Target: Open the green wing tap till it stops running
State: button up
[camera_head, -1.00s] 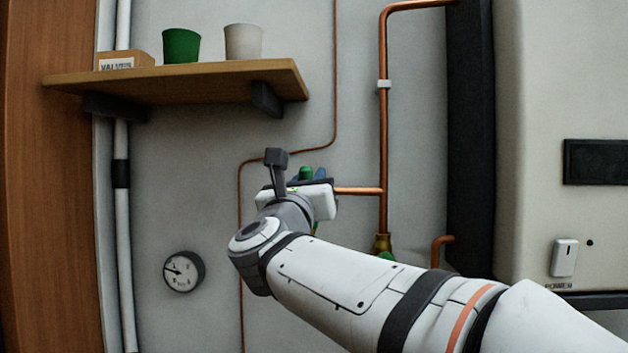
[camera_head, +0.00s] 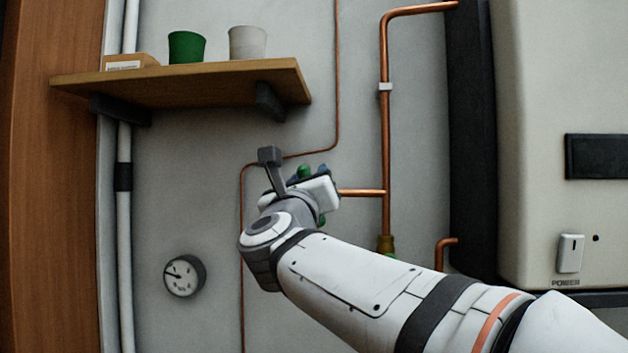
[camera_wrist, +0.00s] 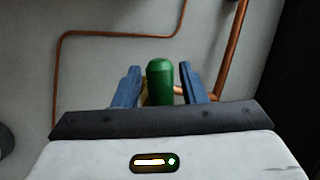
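The green wing tap (camera_wrist: 160,84) shows in the wrist view as an upright rounded wing between my gripper's two blue fingers. My gripper (camera_wrist: 160,80) is open around it, with a thin gap visible on each side. In the head view one green end of the wing (camera_head: 304,170) shows above my white gripper housing, and another bit of green shows just below it. The middle of the tap is hidden behind my gripper. The wing leans, its upper end to the left. Whether water runs cannot be seen.
A copper pipe (camera_head: 386,130) runs down right of the tap, and a thinner one bends at its left. A shelf (camera_head: 200,84) with a green cup (camera_head: 187,46) and a pale cup (camera_head: 248,42) hangs above. A round gauge (camera_head: 184,276) is lower left; a boiler cabinet (camera_head: 540,90) is at right.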

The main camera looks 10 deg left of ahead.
jog(key=shift+o, duration=0.2)
jog(key=b+v, duration=0.2)
jog(key=v, duration=0.5)
jog(key=shift+s+f+b, duration=0.2)
jog(key=shift+s+b, duration=0.1)
jog(key=shift+s, duration=0.1)
